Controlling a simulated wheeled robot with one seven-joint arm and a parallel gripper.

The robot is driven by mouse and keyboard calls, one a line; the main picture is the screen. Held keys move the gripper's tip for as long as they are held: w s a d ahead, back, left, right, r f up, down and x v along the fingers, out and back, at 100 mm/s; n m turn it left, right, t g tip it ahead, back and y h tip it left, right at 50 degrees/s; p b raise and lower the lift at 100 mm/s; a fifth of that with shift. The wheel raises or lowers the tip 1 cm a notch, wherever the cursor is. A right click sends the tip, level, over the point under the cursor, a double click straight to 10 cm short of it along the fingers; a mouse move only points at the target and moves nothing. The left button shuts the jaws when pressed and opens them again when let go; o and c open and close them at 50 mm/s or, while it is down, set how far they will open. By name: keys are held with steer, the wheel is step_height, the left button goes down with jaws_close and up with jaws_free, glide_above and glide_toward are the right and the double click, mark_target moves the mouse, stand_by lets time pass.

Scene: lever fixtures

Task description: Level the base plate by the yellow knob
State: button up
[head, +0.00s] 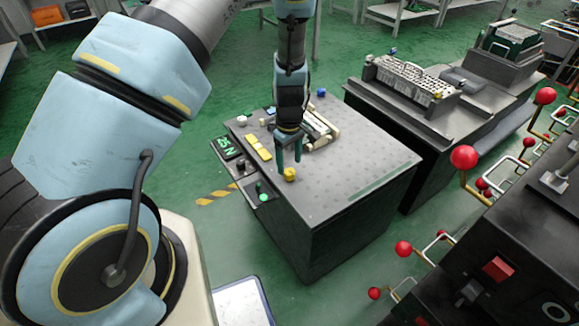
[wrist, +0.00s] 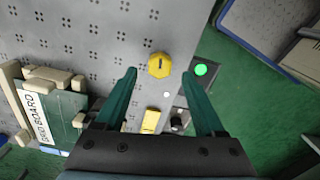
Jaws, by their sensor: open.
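The yellow knob (head: 289,174) stands on the near corner of the grey perforated base plate (head: 350,158), which tops a dark cabinet. My gripper (head: 289,162) is open above the knob, its two teal fingers pointing down. In the wrist view, the knob (wrist: 160,65) shows a dark slot and appears between the open fingertips (wrist: 159,74), with nothing held. Whether the fingertips reach down beside the knob is hard to tell. The plate (wrist: 110,35) also fills the upper left of the wrist view. I cannot judge its tilt.
A green-lit button (head: 264,197) and a green display (head: 229,147) sit on the cabinet's side panel. A white knob (head: 242,121), a blue knob (head: 321,92), yellow blocks (head: 264,153) and a clamped board (wrist: 40,105) share the plate. Red-balled levers (head: 463,158) stand at right.

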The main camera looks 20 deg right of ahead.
mark_target(289, 171)
step_height(289, 171, up, 8)
steer(key=shift+f, duration=0.1)
stand_by(0.5)
steer(key=w+a+r+m, duration=0.2)
steer(key=a+r, duration=0.8)
steer(key=a, duration=0.4)
steer(key=s+a+r+m+t, duration=0.1)
steer(key=s+a+r+m, duration=0.2)
steer(key=a, duration=0.5)
steer(key=s+a+r+t, duration=0.1)
steer(key=s+a+r, duration=0.3)
steer(key=a, duration=0.5)
step_height(289, 171, up, 13)
steer(key=w+p, duration=0.1)
steer(key=p, duration=1.1)
steer(key=shift+d+p, duration=0.3)
steer(key=shift+r, duration=0.1)
steer(key=shift+c, duration=0.3)
